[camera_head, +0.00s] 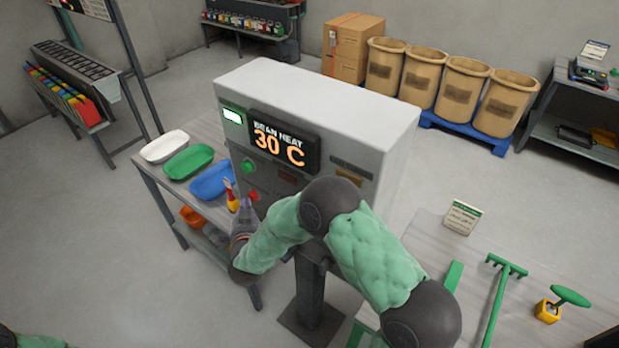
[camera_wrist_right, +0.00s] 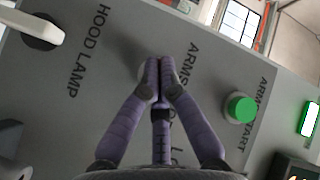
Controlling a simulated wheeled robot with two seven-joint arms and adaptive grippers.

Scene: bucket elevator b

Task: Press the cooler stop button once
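A grey machine (camera_head: 330,110) carries the control panel, with a lit "BEAN HEAT 30 C" display. In the right wrist view a green button (camera_wrist_right: 240,107) stands beside a label reading "ARM START". Another label starts "ARM S" and is partly covered by my right gripper (camera_wrist_right: 160,62). Its purple fingers are together, shut and empty, in front of the panel. A pale rounded edge shows beside the fingertips; the rest is hidden, and contact cannot be told. No cooler stop label is readable. In the head view the right gripper (camera_head: 243,218) is at the panel's lower left. My left gripper is out of view.
A white knob (camera_wrist_right: 35,27) is by "HOOD LAMP". White (camera_head: 164,146), green (camera_head: 188,161) and blue (camera_head: 211,182) trays lie on the side table beside the machine. A right-hand table holds a green rake-like tool (camera_head: 497,295) and a sign (camera_head: 462,217). Sacks (camera_head: 424,75) stand behind.

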